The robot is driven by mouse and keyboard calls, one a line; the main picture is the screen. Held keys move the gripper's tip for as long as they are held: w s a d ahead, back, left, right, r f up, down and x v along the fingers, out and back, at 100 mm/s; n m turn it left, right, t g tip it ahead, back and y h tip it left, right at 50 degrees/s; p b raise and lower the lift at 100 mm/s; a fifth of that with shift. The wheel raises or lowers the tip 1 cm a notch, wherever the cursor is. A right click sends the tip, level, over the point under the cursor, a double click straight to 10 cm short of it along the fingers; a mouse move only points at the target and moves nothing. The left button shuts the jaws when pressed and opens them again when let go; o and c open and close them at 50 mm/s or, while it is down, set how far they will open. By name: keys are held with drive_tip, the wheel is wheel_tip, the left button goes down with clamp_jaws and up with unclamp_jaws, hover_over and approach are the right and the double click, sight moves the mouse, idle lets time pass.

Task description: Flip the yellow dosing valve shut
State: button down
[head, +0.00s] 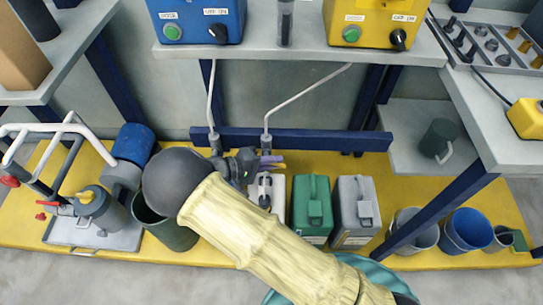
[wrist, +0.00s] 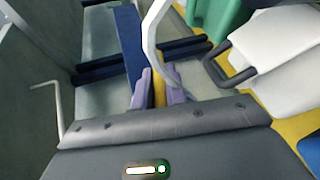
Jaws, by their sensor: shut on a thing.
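The yellow dosing valve shows as a small yellow handle (head: 279,167) beside my gripper's purple fingers in the head view. In the wrist view its yellow piece (wrist: 159,93) lies between the two fingers. My gripper (head: 271,162) is shut on this handle. The fingers also show in the wrist view (wrist: 158,90), one on each side of the yellow. A bent pale pipe (head: 303,95) rises right behind the fingers. The valve's body is mostly hidden by my gripper and wrist, so I cannot tell the handle's exact angle.
A green canister (head: 312,205) and a grey canister (head: 356,208) stand just right of my gripper, with a white container (head: 279,188) close by. A second bent pipe (head: 211,95) stands left. A blue beam (head: 330,140) runs behind. Buckets (head: 466,231) stand at right.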

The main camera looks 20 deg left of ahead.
drive_tip(key=shift+r+n+t+h+p, duration=0.2)
drive_tip(key=shift+n+t+h+p, duration=0.2)
drive_tip(key=shift+t+h+p, duration=0.4)
drive_tip(key=shift+h, duration=0.3)
drive_tip(key=c, duration=1.4)
unclamp_jaws()
drive_tip(key=shift+c, duration=0.2)
